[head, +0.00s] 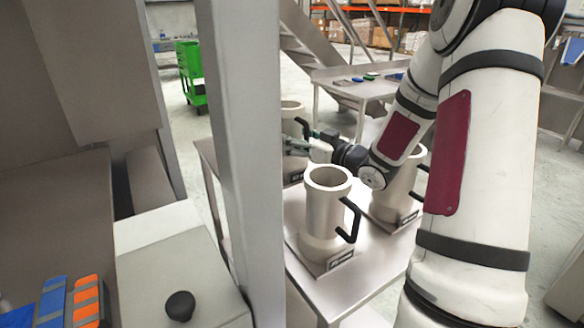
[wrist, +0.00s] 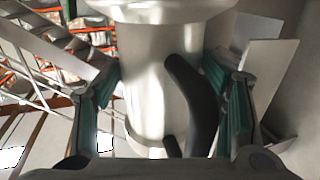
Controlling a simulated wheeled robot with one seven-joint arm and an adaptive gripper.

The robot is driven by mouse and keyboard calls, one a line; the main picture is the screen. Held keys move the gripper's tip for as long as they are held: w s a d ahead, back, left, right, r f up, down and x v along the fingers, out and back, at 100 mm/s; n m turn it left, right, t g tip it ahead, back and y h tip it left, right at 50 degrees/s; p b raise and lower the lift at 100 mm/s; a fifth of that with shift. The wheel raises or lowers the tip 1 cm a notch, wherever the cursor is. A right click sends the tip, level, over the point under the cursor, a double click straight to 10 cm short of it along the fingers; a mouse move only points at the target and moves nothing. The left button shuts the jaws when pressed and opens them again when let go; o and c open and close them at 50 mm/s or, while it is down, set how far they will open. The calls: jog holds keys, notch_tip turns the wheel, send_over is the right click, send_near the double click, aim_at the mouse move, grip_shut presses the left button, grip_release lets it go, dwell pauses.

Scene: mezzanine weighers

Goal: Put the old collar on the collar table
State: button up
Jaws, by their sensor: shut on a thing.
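Several pale metal collars with black handles stand on a steel table (head: 345,285). The front collar (head: 322,225) stands on a base plate with a small label. Another collar (head: 388,205) is behind it, partly hidden by my arm.
A grey upright post (head: 242,150) stands close on the left, beside a machine housing with a black knob (head: 180,306). Orange and blue blocks (head: 70,302) lie at lower left. Behind are another table (head: 365,88) with small items, stairs (head: 315,55) and a green cart (head: 190,65).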

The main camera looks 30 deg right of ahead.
aim_at(295, 160)
jog(key=shift+f+b, duration=0.4)
jog(key=shift+f, duration=2.95)
jog(key=shift+f, duration=0.2)
jog(key=o, duration=1.6)
jog(key=shift+r, duration=0.2)
jog(key=v, duration=0.7)
jog(key=shift+s, duration=0.25)
